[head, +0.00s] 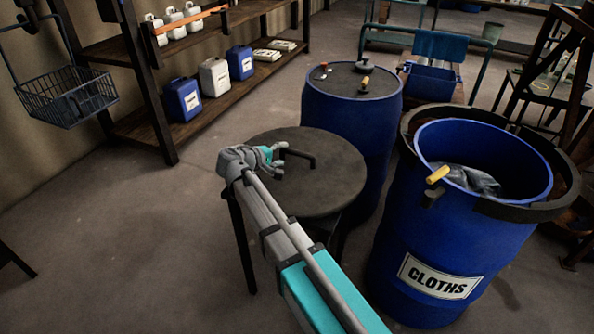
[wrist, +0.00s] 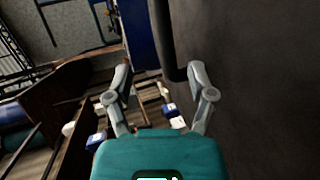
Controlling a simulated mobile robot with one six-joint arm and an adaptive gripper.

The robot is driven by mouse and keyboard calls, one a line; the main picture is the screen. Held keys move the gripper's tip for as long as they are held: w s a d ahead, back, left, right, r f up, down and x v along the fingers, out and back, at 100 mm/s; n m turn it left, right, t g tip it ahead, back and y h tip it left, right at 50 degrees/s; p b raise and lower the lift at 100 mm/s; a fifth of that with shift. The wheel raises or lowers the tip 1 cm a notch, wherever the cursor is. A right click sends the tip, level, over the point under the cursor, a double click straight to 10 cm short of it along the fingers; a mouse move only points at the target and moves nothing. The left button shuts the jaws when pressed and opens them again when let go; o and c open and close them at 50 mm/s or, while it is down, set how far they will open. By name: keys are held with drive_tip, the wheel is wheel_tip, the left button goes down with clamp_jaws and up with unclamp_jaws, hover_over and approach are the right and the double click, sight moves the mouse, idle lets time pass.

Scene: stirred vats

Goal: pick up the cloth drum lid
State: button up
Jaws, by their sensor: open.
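The cloth drum lid seems to be the dark round disc (head: 335,185) lying flat on a legged stand, with a black bar handle (head: 301,156) on top. In the wrist view its dark face (wrist: 260,90) fills the right side. A dark bar (wrist: 165,40), apparently the handle, shows ahead between the fingers. My gripper (head: 275,157) is open and empty, over the left part of the lid beside the handle. Its spread fingers show in the wrist view (wrist: 160,70). The blue drum labelled CLOTHS (head: 400,235) stands open at right, with grey cloth (head: 468,180) inside.
A closed blue drum (head: 345,115) stands just behind the lid. The open drum has a black collar (head: 540,205) and a yellow-gripped lever (head: 437,175). A shelf with jugs (head: 215,80) and a wire basket (head: 65,95) are at left.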

sight(294, 154)
drive_tip(key=shift+x, duration=1.15)
drive_tip(key=shift+b, duration=0.3)
drive_tip(key=shift+f+b+x, duration=0.2)
drive_tip(key=shift+b+x, duration=0.3)
drive_tip(key=shift+x, duration=0.5)
drive_tip(key=shift+f+b+x, duration=0.2)
drive_tip(key=shift+b+x, duration=0.3)
drive_tip(key=shift+x, duration=0.5)
drive_tip(key=shift+w+d+f, duration=0.15)
drive_tip(key=shift+w+d, duration=0.15)
drive_tip(key=shift+d, duration=0.1)
clamp_jaws()
